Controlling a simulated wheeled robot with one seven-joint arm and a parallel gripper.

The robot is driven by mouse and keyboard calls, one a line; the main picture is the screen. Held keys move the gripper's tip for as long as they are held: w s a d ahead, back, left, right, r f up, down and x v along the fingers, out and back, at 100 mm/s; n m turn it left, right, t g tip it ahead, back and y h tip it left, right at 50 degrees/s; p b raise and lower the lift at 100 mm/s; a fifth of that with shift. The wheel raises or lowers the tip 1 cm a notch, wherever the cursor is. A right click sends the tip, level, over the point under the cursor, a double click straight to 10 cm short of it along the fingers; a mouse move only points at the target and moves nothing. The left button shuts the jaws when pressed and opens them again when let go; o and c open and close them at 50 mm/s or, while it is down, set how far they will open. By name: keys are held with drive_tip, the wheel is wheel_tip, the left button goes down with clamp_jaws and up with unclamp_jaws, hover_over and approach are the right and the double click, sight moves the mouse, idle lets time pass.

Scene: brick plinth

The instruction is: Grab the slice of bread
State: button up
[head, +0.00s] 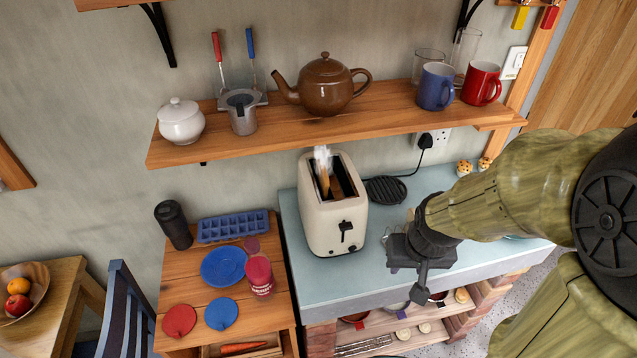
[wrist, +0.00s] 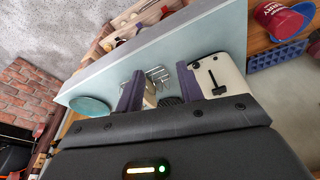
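A cream toaster (head: 334,222) stands upright on the pale blue counter. A brown slice of bread (head: 324,182) sticks up from its left slot, with a white wisp above it. My gripper (head: 420,284) is to the right of the toaster and apart from it, over the counter. In the wrist view, my gripper's two fingers (wrist: 160,90) are spread apart. The toaster (wrist: 218,76) shows just beyond the right finger there; the bread is not visible in that view. A small cream thing (wrist: 150,97) shows near the left finger, and I cannot tell what it is.
A wire rack (wrist: 158,76) stands on the counter (wrist: 130,62). A black round mesh (head: 386,189) is behind, right of the toaster. A wooden shelf (head: 285,133) with a brown teapot (head: 326,88) and mugs hangs above. A wooden side table (head: 180,275) holds plates and a red cup.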

drive_tip(key=w+a+f+n+t+y+b, duration=0.1)
drive_tip(key=w+a+f+t+b, duration=0.65)
drive_tip(key=b, duration=0.75)
drive_tip(key=w+a+r+n+t+y+b, duration=0.1)
drive_tip(key=a+r+t+y+b, duration=0.3)
drive_tip(key=b, duration=0.9)
drive_tip(key=r+t, duration=0.1)
drive_tip(key=t, duration=0.2)
drive_tip(key=shift+w+a+n, duration=0.3)
drive_tip(key=shift+w, duration=0.1)
